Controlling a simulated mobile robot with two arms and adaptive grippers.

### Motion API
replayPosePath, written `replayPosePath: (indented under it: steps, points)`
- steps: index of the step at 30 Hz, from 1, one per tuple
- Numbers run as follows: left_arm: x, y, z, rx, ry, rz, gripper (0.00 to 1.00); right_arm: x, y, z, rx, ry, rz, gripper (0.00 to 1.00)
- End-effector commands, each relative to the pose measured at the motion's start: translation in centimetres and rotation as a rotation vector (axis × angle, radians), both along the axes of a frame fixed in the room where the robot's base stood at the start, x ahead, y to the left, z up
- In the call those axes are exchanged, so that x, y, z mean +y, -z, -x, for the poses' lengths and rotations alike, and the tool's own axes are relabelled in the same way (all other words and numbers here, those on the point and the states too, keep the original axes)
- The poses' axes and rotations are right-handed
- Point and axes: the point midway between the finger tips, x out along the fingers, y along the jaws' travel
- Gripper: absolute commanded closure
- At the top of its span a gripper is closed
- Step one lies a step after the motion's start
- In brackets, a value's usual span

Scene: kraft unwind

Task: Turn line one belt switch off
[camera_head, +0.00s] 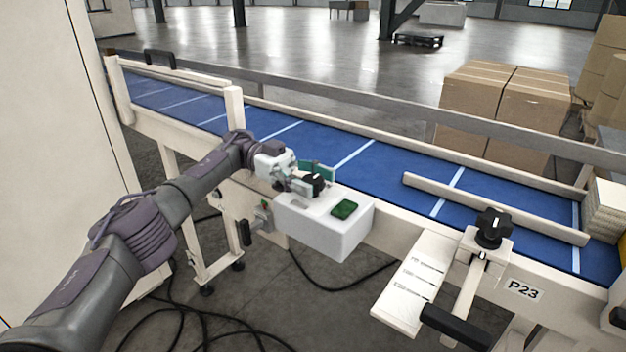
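A white control box (335,232) is mounted on the near side of the belt conveyor. Its top carries a black rotary switch (314,183) and a green button or lamp (344,209). My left gripper (307,180), with teal finger pads, is at the black switch from the left. The fingers partly overlap the switch, and I cannot tell whether they touch or grip it. The switch's marks are too small to read. My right gripper is not in view.
The blue conveyor belt (372,168) with white cross lines runs behind the box. A black clamp knob (493,226) and a black handle (458,326) stand at the right, near a P23 label (523,290). Cartons (505,110) stand beyond the rail. Dark cables lie on the floor below.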

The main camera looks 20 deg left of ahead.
Motion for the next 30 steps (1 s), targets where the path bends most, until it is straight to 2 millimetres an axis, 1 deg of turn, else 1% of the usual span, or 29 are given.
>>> replayPosePath:
  steps: [9, 12, 14, 16, 21, 24, 27, 30]
  points:
    - [0.0, 0.0, 0.0, 0.000, -0.001, 0.000, 0.31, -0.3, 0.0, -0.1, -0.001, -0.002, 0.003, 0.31]
    - [0.0, -0.6, 0.0, -0.002, -0.001, 0.001, 0.31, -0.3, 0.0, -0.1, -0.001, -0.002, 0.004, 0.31]
    - [0.0, -1.3, 0.0, -0.004, -0.002, 0.000, 0.31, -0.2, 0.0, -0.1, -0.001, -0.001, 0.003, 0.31]
    - [0.1, -2.5, 0.0, -0.004, -0.002, 0.000, 0.31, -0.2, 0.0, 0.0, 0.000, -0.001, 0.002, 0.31]
    - [0.0, -5.9, 0.0, -0.004, -0.001, 0.000, 0.31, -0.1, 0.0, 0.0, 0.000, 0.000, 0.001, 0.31]
    - [0.0, -7.6, 0.0, -0.004, -0.001, 0.000, 0.31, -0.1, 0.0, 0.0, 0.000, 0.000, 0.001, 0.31]
    - [0.0, -8.9, 0.0, -0.002, -0.001, 0.001, 0.31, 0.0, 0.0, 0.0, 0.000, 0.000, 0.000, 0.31]
    - [0.0, -9.7, 0.0, -0.001, -0.001, 0.000, 0.31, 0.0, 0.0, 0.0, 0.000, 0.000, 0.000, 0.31]
